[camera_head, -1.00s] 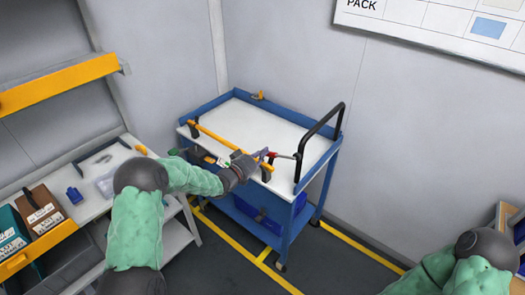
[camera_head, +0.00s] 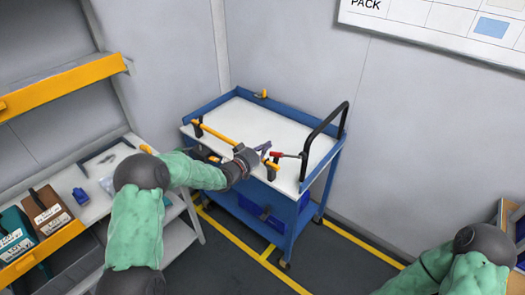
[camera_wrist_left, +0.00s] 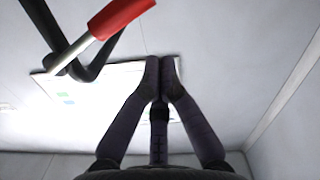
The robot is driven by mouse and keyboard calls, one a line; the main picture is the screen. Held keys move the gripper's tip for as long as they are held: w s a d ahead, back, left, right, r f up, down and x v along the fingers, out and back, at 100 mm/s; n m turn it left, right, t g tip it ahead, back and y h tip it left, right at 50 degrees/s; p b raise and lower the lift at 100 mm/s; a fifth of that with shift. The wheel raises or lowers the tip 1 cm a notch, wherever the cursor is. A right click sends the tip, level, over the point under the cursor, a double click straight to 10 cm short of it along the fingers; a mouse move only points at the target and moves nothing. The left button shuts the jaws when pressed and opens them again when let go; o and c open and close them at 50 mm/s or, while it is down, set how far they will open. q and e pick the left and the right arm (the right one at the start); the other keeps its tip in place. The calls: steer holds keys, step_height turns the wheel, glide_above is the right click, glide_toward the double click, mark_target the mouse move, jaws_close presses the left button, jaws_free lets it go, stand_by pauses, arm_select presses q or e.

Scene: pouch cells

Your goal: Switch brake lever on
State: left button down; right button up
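The brake lever, a metal rod with a red grip (camera_head: 277,154), is at the front right corner of the blue cart (camera_head: 293,194), near its black push handle. In the left wrist view the red grip (camera_wrist_left: 122,16) shows at the upper left, apart from the fingers. My left gripper (camera_head: 265,146) is just left of the red grip in the head view, above the front yellow bar. In the left wrist view its fingers (camera_wrist_left: 162,64) meet at the tips with nothing between them. My right arm shows at the lower right; its gripper is out of view.
A yellow bar (camera_head: 215,132) runs along the cart's front edge. The black push handle (camera_head: 345,108) rises at its right end. The white cart top (camera_head: 250,115) is mostly clear. A shelf bench (camera_head: 110,152) with bins stands at left.

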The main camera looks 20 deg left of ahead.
arm_select(q)
steer(key=p+v, duration=0.1)
steer(key=v, duration=0.9)
steer(key=shift+a+r+p, duration=0.2)
steer(key=shift+a+p, duration=0.05)
steer(key=shift+p, duration=0.1)
arm_select(e)
steer(key=shift+s+a+r, duration=0.1)
steer(key=shift+a+r, duration=0.05)
steer(key=shift+r, duration=0.45)
steer(key=shift+a+r, duration=0.15)
steer(key=shift+r, duration=0.4)
